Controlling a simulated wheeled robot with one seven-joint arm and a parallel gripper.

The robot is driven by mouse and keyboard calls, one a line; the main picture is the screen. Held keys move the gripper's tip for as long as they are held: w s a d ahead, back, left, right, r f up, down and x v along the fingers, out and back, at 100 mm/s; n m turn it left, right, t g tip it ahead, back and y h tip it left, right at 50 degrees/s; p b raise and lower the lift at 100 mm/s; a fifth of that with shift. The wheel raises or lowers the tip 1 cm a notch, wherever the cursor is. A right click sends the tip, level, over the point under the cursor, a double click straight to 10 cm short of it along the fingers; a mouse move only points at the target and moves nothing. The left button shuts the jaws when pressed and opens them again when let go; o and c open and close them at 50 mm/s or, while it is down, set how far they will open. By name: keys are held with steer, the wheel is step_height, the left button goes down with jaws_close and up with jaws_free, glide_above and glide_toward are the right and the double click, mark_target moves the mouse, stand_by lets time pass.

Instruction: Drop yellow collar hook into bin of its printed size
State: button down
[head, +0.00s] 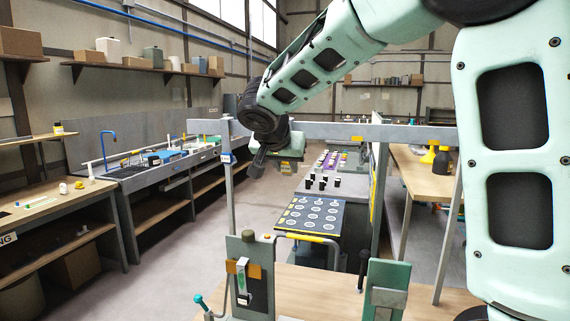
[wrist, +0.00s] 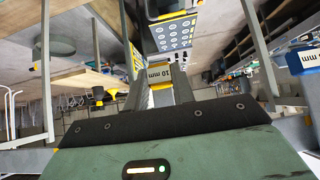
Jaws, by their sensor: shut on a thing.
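My gripper (head: 258,167) hangs at the end of my arm near the grey crossbeam, left of centre in the head view. In the wrist view its dark fingers (wrist: 159,98) are shut on a small piece with yellow edges and a white label reading "10 mm", which I take as the yellow collar hook (wrist: 159,85). Its lower part is hidden by my gripper's body. In the head view I cannot make out the hook. A blue piece (wrist: 306,58) with a white "mm" label is at the right edge of the wrist view; its number is unclear.
A grey crossbeam (head: 420,132) and post (head: 232,195) stand close to my gripper. A panel with rings (head: 311,214) and a grey surface with dark knobs lie beyond. Workbenches line the left; open floor lies between.

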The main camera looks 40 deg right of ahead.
steer(key=shift+r+p, duration=0.4)
steer(key=shift+r, duration=0.7)
stand_by(0.6)
steer(key=shift+s+a+f+b, duration=0.1)
steer(key=shift+s+a+b, duration=0.6)
steer(key=shift+a+b, duration=0.45)
steer(key=shift+s, duration=0.15)
steer(key=shift+a+b, duration=0.1)
steer(key=shift+b, duration=0.2)
steer(key=shift+s+a+r+b, duration=0.3)
steer(key=shift+s+a+b, duration=0.15)
steer(key=shift+s+a, duration=0.45)
steer(key=shift+s+a+r+b, duration=0.3)
steer(key=shift+s+a+b, duration=0.25)
steer(key=shift+a, duration=0.4)
steer(key=shift+w+d+f+p, duration=0.25)
steer(key=shift+w+d+p, duration=0.45)
steer(key=shift+d, duration=0.3)
steer(key=shift+w+d+f+p, duration=0.25)
steer(key=shift+w+d+p, duration=0.2)
steer(key=shift+w+d, duration=0.45)
